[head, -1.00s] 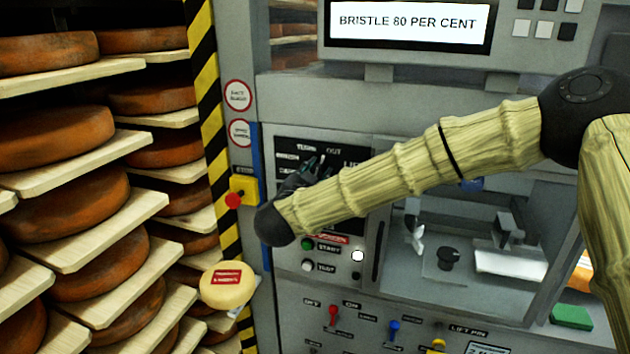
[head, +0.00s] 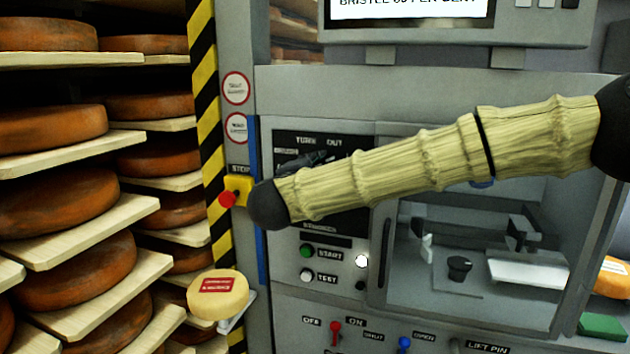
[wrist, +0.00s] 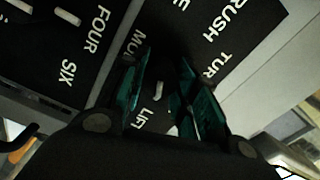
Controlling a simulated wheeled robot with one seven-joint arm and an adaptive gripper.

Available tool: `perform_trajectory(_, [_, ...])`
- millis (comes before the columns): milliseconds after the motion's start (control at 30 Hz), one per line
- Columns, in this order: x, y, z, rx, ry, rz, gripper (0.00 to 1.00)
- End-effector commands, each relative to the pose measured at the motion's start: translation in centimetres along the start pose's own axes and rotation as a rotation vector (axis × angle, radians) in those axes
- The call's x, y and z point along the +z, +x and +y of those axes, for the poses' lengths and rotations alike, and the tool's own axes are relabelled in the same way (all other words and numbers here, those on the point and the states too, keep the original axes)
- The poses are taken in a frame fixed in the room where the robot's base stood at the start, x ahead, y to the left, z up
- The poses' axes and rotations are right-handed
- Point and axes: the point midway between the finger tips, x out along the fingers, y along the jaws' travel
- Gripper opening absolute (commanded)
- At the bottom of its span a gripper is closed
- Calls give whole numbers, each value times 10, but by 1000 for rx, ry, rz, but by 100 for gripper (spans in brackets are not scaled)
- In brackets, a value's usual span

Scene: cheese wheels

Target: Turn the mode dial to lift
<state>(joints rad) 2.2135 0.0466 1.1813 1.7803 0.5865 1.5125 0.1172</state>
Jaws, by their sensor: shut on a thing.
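The mode dial (wrist: 160,75) is a dark knob on a black panel, between my gripper's fingers in the wrist view. A short white mark shows between the fingers, close to the word LIFT (wrist: 149,119); I cannot tell exactly where the dial points. The words TURN and BRUSH lie to the upper right, and part of a MODE label to the upper left. My gripper (wrist: 165,97) is shut on the dial, with dark green finger pads on either side. In the head view my gripper (head: 306,161) is at the black panel (head: 352,141), and my arm hides the dial.
A yellow box with a red stop button (head: 228,199) is just left of my wrist. Below are a green START button (head: 306,250) and a white TEST button (head: 306,276). Cheese shelves (head: 90,225) fill the left. A small pale cheese (head: 218,303) stands in front of them.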

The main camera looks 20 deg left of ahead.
Motion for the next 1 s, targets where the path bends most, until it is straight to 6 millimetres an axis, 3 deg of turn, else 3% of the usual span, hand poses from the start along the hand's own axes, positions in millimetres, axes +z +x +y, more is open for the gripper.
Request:
perform_trajectory(767, [0, 0, 1, 2, 95, 1, 6])
perform_trajectory(800, [0, 0, 2, 2, 95, 1, 37])
perform_trajectory(867, [0, 0, 2, 3, 95, 1, 48])
perform_trajectory(1000, [0, -1, 2, 2, 95, 0, 53])
